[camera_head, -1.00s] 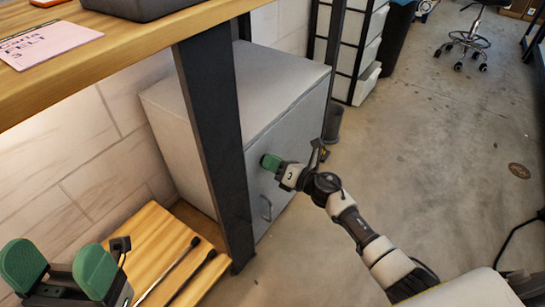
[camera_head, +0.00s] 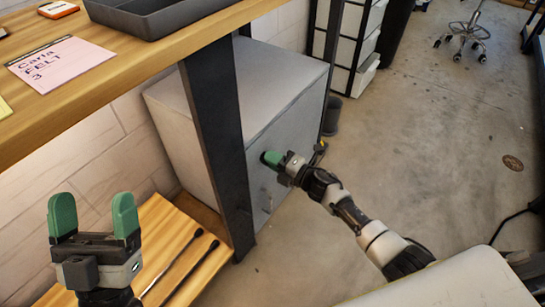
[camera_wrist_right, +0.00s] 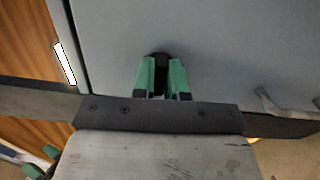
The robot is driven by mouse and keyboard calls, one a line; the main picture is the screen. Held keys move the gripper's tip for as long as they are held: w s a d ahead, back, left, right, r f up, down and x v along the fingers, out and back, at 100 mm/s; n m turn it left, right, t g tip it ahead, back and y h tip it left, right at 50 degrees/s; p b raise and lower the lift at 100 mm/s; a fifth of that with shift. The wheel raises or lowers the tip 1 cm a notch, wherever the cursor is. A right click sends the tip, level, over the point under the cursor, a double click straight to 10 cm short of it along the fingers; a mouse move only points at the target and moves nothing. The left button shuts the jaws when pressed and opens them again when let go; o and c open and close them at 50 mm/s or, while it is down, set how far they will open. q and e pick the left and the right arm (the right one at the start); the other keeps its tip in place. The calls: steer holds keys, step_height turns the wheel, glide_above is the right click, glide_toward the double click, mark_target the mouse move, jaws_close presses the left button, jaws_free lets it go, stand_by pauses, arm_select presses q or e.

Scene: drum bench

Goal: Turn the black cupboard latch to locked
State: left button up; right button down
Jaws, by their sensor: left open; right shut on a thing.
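The grey cupboard (camera_head: 287,135) stands under the wooden bench. My right gripper (camera_head: 270,158) is at its door front. In the right wrist view, my right gripper (camera_wrist_right: 160,72) is shut on the black latch (camera_wrist_right: 158,56), with a green finger on either side. Only the latch's dark rounded end shows beyond the fingers, so its turn angle is hard to tell. The latch is hidden in the head view. A bar handle (camera_wrist_right: 268,102) is on the door to the right in the wrist view. My left gripper (camera_head: 93,215) is open and empty, fingers up, at the lower left.
A dark bench post (camera_head: 217,140) stands just left of the cupboard door. A grey tray (camera_head: 150,14) and a pink note (camera_head: 67,62) lie on the bench top. A low wooden shelf with two dark sticks (camera_head: 180,262) is beside the left gripper. Floor at right is open.

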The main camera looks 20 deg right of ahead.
arm_select(q)
steer(key=shift+w+f+g, duration=0.2)
steer(key=shift+w+g, duration=0.15)
steer(key=shift+g, duration=0.05)
arm_select(e)
steer(key=shift+m, duration=0.3)
steer(key=c, duration=1.2)
jaws_free()
steer(key=shift+o, duration=0.2)
steer(key=shift+d, duration=0.1)
arm_select(q)
steer(key=w+f+g+y+p, duration=0.2)
steer(key=w+f+g, duration=0.1)
steer(key=f+g, duration=0.3)
steer(key=shift+w+f+y+p, duration=0.2)
steer(key=shift+y+p, duration=0.1)
steer(key=shift+y, duration=0.1)
arm_select(e)
steer(key=v, duration=1)
steer(key=shift+s+d, duration=0.25)
steer(key=shift+s, duration=0.05)
